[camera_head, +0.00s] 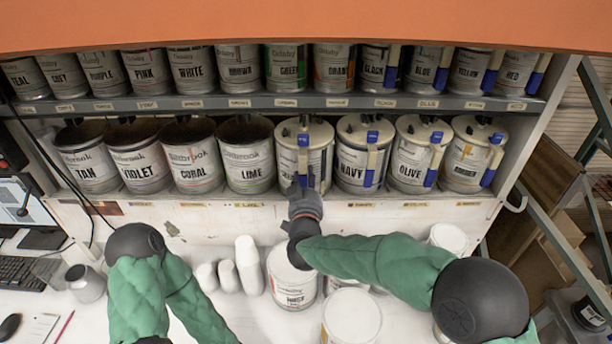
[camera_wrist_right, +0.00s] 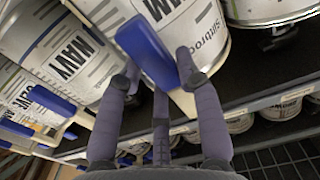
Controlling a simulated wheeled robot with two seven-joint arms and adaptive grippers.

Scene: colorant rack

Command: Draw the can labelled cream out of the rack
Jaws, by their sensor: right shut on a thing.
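The can between LIME and NAVY (camera_head: 288,158) stands on the lower rack shelf, with a cream-coloured lid and a blue-and-cream handle. My right gripper and its handle cover most of its label in the head view, so I cannot read the word cream. My right gripper (camera_head: 303,187) is at the front of this can, shut on its handle. In the right wrist view the fingers (camera_wrist_right: 156,72) are around the blue handle (camera_wrist_right: 146,50), in front of the can (camera_wrist_right: 212,38). My left arm is low in the head view; its gripper is out of frame.
The NAVY can (camera_head: 356,158) stands close on the right and the LIME can (camera_head: 246,165) on the left. The upper shelf edge (camera_head: 230,103) runs above the cans. White cups and tubs, including one tub (camera_head: 290,283), stand on the bench below.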

